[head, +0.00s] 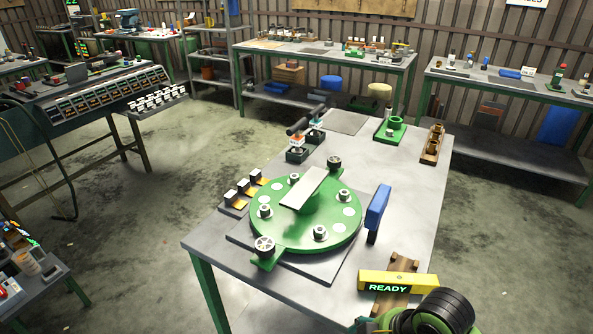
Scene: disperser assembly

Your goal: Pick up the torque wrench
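A yellow bar with a dark display reading READY (398,283), which looks like the torque wrench, sits across a brown wooden rest (404,264) at the near right of the grey workbench (398,180).
A green round flange (332,233) with several nuts fills the bench's middle. A blue block-like tool (377,208) stands right of it. Small blocks (238,200) lie left. A green stand (389,130) and wooden holder (432,144) are behind.

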